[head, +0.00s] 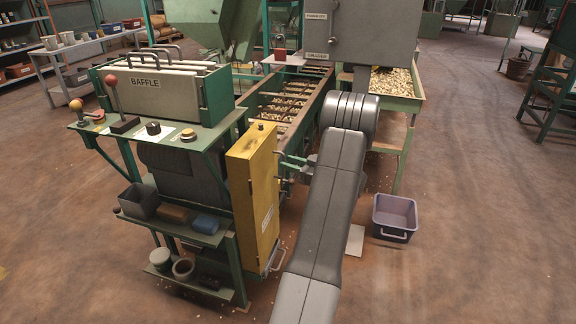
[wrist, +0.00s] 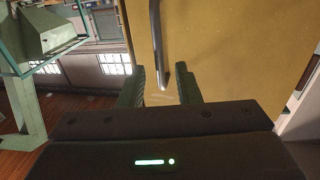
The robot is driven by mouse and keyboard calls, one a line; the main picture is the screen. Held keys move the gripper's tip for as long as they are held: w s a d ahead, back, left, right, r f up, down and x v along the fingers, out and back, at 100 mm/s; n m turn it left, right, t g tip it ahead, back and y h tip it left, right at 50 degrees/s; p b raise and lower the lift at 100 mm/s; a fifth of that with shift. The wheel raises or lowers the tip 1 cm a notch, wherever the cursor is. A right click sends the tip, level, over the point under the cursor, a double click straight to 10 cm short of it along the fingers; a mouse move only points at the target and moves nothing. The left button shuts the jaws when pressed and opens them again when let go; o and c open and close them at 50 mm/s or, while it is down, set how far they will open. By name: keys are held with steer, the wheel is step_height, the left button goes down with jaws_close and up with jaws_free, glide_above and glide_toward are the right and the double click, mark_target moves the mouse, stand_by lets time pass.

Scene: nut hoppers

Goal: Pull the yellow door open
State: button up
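The yellow door (head: 255,190) is a tall narrow panel with a white label, at the right end of the green baffle stand in the head view. It looks shut or nearly so; I cannot tell exactly. It fills much of the wrist view (wrist: 225,55). A grey bar handle (wrist: 157,45) runs down the door face there. My gripper (wrist: 160,82) is open, its two green fingers apart, with the handle's lower end just ahead between them. I cannot tell whether they touch it.
The baffle stand (head: 165,85) has knobs on top and bins on lower shelves. A green conveyor (head: 285,100) with nuts runs behind the door. A purple-grey tub (head: 395,217) stands on the floor at right. The floor in front is mostly clear, with scattered nuts.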

steer(key=shift+w+a, duration=0.3)
steer(key=shift+a, duration=0.25)
jaws_close()
